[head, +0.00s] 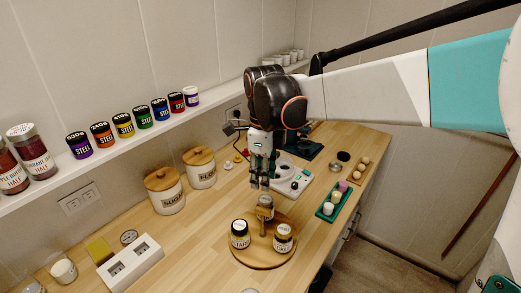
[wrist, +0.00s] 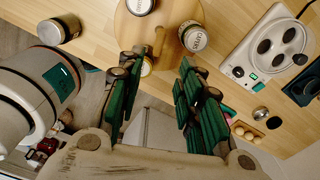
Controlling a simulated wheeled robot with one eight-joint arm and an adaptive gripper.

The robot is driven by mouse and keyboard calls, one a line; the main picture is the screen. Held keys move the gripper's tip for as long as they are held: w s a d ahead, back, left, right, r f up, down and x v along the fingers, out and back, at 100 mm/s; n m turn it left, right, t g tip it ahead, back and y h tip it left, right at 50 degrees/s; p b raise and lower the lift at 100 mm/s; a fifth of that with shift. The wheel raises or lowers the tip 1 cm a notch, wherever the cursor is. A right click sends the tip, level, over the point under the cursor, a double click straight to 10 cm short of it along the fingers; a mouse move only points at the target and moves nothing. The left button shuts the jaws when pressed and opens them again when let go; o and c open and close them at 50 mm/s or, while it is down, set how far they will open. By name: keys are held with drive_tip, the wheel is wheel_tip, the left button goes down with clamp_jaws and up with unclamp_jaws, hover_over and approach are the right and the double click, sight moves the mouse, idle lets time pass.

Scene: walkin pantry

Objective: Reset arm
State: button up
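My gripper (head: 264,184) points down over the wooden counter, just above the back of a round wooden turntable (head: 258,252). In the wrist view its two green-padded fingers stand apart, with an open gap (wrist: 160,62) between the tips. A jar (head: 265,208) stands at the back of the turntable below the fingers; its lid (wrist: 147,66) shows near the left fingertip. It appears to stand on the turntable, not in the grip. A mustard jar (head: 240,234) and another labelled jar (head: 283,238) stand at the front of the turntable.
A sugar canister (head: 164,192) and a flour canister (head: 200,170) stand along the wall. A white hot plate (head: 291,182) and a green tray (head: 332,205) are right of my gripper. A wall shelf (head: 120,140) holds several jars. A white switch box (head: 131,263) is front left.

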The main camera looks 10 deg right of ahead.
drive_tip(key=s+d+f+n+t+b, duration=0.2)
drive_tip(key=s+d+n, duration=0.3)
drive_tip(key=s+n, duration=0.4)
drive_tip(key=s+d+f+n+t+b, duration=0.2)
drive_tip(key=s+d+n+t, duration=0.3)
drive_tip(key=s+n, duration=0.4)
drive_tip(key=d+n+b, duration=0.1)
drive_tip(key=n, duration=0.4)
drive_tip(key=shift+s+f, duration=0.15)
